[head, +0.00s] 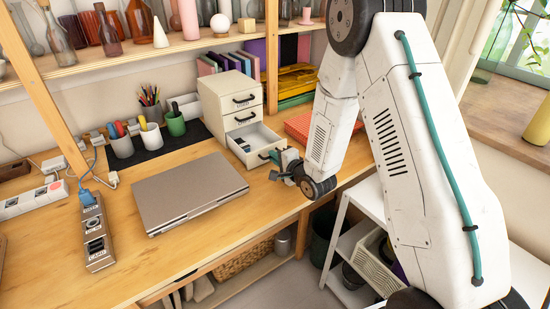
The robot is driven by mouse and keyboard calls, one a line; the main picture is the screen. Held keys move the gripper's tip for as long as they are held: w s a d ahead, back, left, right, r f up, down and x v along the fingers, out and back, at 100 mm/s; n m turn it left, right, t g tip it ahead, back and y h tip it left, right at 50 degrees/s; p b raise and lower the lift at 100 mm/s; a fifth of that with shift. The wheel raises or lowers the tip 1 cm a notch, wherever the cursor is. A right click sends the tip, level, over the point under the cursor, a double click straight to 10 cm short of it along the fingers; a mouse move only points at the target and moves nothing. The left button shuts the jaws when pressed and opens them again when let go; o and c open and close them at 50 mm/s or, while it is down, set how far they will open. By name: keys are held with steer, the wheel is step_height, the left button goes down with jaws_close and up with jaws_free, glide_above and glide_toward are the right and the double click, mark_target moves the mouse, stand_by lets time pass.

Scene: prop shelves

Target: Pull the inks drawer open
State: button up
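A small cream cabinet (215,100) with three drawers stands on the desk, against the wall. Its top drawer (243,101) and middle drawer (243,117) are closed, each with a black handle. The bottom drawer (263,135) is pulled well out, and dark items lie inside it. The drawer labels are too small to read, so I cannot tell which one says inks. My gripper (280,165) is at the right front of the open drawer, by its handle (264,156). I cannot tell whether the fingers close around the handle or only sit beside it.
A closed grey laptop (188,192) lies on the desk left of my gripper. A red tray (308,123) lies right of the cabinet. Cups (121,145) with pens stand on a dark mat at left. A power strip (97,235) is nearer. A white cart (350,240) stands below right.

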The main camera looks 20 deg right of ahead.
steer(key=o, duration=0.4)
steer(key=shift+s+d+f, duration=0.1)
steer(key=shift+s+d, duration=0.1)
steer(key=shift+d, duration=0.05)
steer(key=shift+a, duration=0.2)
steer(key=v, duration=0.7)
steer(key=shift+s+d, duration=0.15)
steer(key=shift+s, duration=0.2)
